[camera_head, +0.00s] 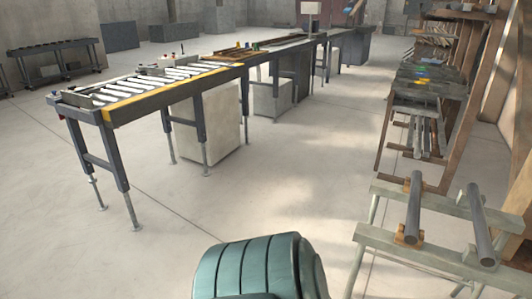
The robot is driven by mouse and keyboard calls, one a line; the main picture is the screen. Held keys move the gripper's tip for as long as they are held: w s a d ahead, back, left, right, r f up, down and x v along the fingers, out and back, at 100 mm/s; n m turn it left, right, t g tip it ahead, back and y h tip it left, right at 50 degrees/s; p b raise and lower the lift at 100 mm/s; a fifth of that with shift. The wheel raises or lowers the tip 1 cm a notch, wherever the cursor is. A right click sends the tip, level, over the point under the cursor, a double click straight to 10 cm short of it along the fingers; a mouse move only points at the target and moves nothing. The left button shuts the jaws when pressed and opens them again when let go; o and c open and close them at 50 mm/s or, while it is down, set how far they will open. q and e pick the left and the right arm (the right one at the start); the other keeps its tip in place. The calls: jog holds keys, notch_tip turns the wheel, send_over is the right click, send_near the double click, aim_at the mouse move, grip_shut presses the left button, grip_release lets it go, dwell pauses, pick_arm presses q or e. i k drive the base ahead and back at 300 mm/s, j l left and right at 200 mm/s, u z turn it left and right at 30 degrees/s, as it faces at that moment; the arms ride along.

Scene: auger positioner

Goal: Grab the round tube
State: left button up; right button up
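Two dark grey round tubes lie side by side across a pale metal stand at the lower right of the head view. The left round tube (413,208) rests between orange-brown blocks (409,236). The right round tube (479,226) is longer and reaches nearer to me. Neither of my grippers is in view, and nothing is seen touching the tubes.
A long roller table (150,90) on dark legs stands at the left and runs to the back. A wooden rack (386,125) with stacked bars stands at the right, behind the stand (395,247). The concrete floor (290,180) between them is clear.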

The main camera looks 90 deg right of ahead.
aim_at(411, 237)
jog(key=z, duration=3.9)
jog(key=i+j+z, duration=0.1)
jog(key=z, duration=1)
jog(key=j+z, duration=0.35)
jog(key=j, duration=0.25)
jog(key=j+z, duration=0.35)
jog(key=j, duration=0.25)
jog(key=k+j+z, duration=0.2)
jog(key=j+z, duration=0.15)
jog(key=j, duration=0.2)
jog(key=k+j, duration=0.1)
jog(key=j, duration=0.25)
jog(key=k+j, duration=0.1)
jog(key=j, duration=0.25)
jog(key=k+j, duration=0.1)
jog(key=j, duration=0.3)
jog(key=j+z, duration=0.1)
jog(key=j, duration=0.25)
jog(key=k+j, duration=0.15)
jog(key=j, duration=0.2)
